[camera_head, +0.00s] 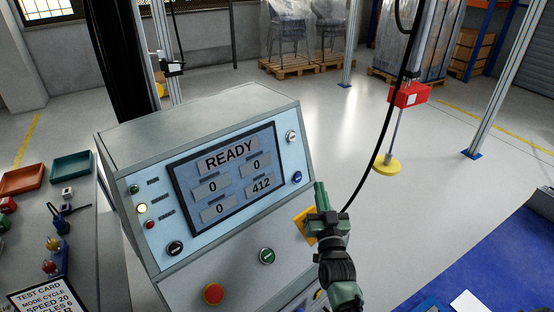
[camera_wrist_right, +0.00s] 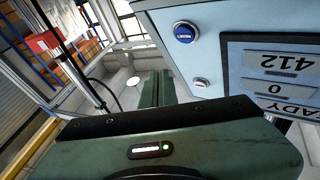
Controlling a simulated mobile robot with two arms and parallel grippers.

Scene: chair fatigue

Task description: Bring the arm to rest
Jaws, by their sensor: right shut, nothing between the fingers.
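My right gripper (camera_head: 320,188) is in front of the right edge of the grey control console (camera_head: 200,125), pointing up and away. Its green fingers are together with nothing between them. In the right wrist view the shut fingers (camera_wrist_right: 156,88) show past the dark edge of the gripper body, and the tilted console panel (camera_wrist_right: 225,50) is beside them, apart from the fingers. The console screen (camera_head: 226,172) reads READY, with several zeros and 412. A blue button (camera_head: 297,177) is near the fingers; it also shows in the right wrist view (camera_wrist_right: 184,32). My left gripper is not in view.
Green (camera_head: 267,256) and red (camera_head: 213,293) buttons sit on the lower console face. A yellow plate (camera_head: 305,224) is behind my gripper. A black cable hangs to its right. A red box (camera_head: 409,95) and a blue mat (camera_head: 490,265) are right. Trays (camera_head: 72,166) stand left.

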